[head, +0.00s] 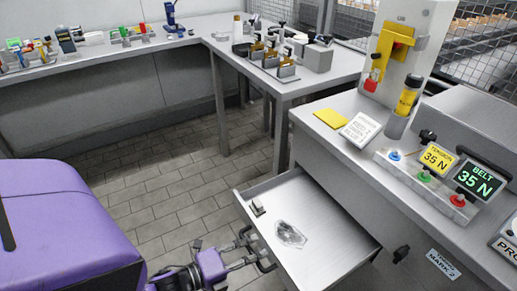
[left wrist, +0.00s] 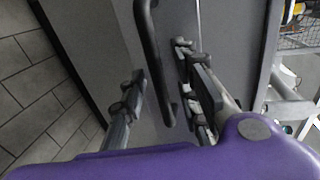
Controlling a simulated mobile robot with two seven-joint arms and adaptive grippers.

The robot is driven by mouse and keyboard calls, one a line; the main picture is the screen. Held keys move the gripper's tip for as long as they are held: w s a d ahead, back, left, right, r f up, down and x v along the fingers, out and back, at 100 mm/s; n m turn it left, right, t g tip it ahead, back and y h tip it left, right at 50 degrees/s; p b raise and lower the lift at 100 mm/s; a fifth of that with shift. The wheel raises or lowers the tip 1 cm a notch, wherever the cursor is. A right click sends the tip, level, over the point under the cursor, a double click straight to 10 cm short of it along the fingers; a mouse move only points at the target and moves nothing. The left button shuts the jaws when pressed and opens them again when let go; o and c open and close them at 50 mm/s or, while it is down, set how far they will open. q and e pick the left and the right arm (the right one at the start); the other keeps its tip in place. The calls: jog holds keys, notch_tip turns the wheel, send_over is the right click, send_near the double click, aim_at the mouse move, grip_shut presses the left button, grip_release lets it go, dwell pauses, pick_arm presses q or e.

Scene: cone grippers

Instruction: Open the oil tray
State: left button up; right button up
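The oil tray (head: 330,262) is a grey drawer that stands pulled out from the front of the grey machine bench. A shiny clear-grey patch (head: 290,235) and a small pale block (head: 258,207) are inside it. My left gripper (head: 255,250) is at the tray's outer front face. In the left wrist view, its two fingers (left wrist: 158,68) are apart, one on each side of the dark bar handle (left wrist: 150,45). A gap shows between fingers and handle. My right gripper is not in view.
The machine bench (head: 330,150) carries a yellow pad, a control box (head: 425,185) with coloured buttons and two displays reading 35 N. A side table (head: 290,85) with parts stands behind. The tiled floor (head: 180,180) left of the tray is clear.

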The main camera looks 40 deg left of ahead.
pick_arm(q)
jog(key=v, duration=1.2)
dwell(0.3)
